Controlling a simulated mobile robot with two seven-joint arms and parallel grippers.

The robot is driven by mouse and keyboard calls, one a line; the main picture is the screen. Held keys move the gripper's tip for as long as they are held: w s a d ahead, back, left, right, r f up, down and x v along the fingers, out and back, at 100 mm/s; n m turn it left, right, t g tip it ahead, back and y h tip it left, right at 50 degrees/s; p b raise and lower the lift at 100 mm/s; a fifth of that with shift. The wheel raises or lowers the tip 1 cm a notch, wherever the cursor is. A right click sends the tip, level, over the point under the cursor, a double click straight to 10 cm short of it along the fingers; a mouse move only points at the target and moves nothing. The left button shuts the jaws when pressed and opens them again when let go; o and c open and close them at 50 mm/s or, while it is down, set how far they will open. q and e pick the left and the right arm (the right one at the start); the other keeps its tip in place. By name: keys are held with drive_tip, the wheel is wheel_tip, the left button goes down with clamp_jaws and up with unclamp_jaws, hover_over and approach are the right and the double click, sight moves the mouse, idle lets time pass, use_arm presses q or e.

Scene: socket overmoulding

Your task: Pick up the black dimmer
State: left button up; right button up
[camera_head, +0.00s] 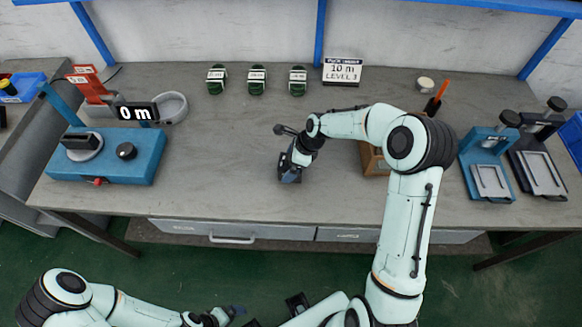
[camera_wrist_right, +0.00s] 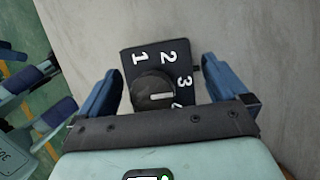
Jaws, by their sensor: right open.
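The black dimmer (camera_wrist_right: 185,62) shows in the right wrist view as a flat black plate with a round knob and white numbers 1, 2, 3 and a partly hidden one. It lies on the grey bench top. My right gripper (camera_wrist_right: 160,78) is open, with one blue finger on each side of the dimmer; I cannot tell whether they touch it. In the head view my right gripper (camera_head: 290,172) is low over the middle of the bench and mostly hides the dimmer. My left gripper (camera_head: 236,311) is low in front of the bench, its jaw state unclear.
A blue unit with a "0 m" display (camera_head: 135,150) stands at the left. Several dark green rolls (camera_head: 257,80) and a "10 m LEVEL 3" sign (camera_head: 342,72) are at the back. A wooden box (camera_head: 374,160) is just right of my right gripper. Two presses (camera_head: 487,165) stand far right.

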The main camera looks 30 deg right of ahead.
drive_tip(key=shift+c, duration=0.3)
drive_tip(key=c, duration=1)
drive_tip(key=shift+c, duration=0.2)
drive_tip(key=shift+r, duration=0.1)
